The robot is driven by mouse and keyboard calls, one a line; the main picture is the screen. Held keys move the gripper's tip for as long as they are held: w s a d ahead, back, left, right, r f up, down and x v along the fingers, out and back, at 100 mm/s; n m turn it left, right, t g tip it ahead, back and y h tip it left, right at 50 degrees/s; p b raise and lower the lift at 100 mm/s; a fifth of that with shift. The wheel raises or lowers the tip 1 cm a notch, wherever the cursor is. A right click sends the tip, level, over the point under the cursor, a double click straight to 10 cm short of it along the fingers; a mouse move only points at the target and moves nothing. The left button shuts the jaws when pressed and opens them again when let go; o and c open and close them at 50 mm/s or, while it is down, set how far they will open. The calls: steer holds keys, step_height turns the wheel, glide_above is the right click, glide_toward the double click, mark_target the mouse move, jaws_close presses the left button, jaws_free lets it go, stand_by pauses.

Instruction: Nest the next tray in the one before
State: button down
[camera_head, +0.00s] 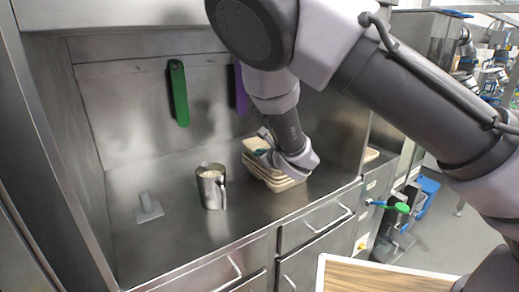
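A stack of several beige trays (252,172) sits on the steel counter, right of the middle. My arm comes in from the right and above, and my gripper (263,142) is at the left and upper side of the stack. The arm's end covers much of the trays. The fingertips are small and partly hidden, so I cannot tell whether they are open or hold a tray rim. I cannot tell whether the top tray is nested or apart.
A metal jug (211,188) with pale contents stands left of the stack. Green (178,93) and purple (241,90) handles hang on the back wall. The counter's front left is clear. A wooden board (385,280) is at the bottom.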

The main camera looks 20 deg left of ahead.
steer(key=shift+f, duration=1.35)
steer(key=c, duration=1)
jaws_free()
steer(key=v, duration=1)
steer(key=shift+s+d+r, duration=0.1)
steer(key=shift+s+d, duration=0.2)
